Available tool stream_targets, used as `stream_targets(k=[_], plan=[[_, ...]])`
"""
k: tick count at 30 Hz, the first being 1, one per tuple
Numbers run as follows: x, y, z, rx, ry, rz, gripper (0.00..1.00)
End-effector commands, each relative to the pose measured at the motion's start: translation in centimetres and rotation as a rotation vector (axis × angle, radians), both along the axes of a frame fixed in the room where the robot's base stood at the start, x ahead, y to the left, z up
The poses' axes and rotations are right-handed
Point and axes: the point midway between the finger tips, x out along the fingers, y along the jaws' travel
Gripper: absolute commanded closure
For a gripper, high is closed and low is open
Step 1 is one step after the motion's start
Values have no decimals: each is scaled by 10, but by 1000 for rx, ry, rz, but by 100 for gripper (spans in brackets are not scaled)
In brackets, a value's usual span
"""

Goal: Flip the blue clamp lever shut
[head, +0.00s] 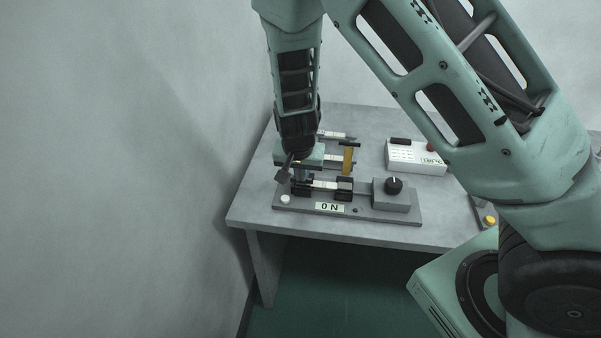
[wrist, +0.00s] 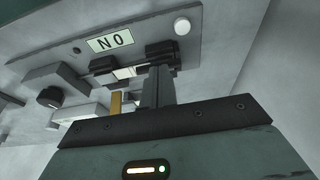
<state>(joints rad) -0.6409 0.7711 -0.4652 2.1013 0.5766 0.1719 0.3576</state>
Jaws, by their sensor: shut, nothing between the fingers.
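My gripper (head: 301,173) points down over the left part of the grey fixture plate (head: 365,212). In the wrist view its fingers (wrist: 158,80) are together and empty, with their tips close to a dark clamp block (wrist: 167,52). I cannot tell whether they touch it. A second dark block (head: 344,187) stands to the right in the head view, with a pale bar (head: 325,184) between the two. No blue lever can be made out for sure; my gripper hides part of the left block. A yellow upright lever (head: 347,158) stands behind the right block.
The plate carries an ON label (head: 333,208), a white button (head: 285,199) and a box with a black knob (head: 394,186). A white control box (head: 416,156) stands behind on the grey table (head: 365,120). A wall is close on the left.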

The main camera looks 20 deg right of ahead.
Motion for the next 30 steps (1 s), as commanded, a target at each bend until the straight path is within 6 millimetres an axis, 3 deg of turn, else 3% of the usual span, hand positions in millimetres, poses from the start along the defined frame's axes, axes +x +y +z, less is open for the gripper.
stream_targets(k=[11,18,30], plan=[[0,0,-3,0,0,1,100],[-11,7,-22,-62,-73,2,100],[-15,10,-37,-127,-184,0,100]])
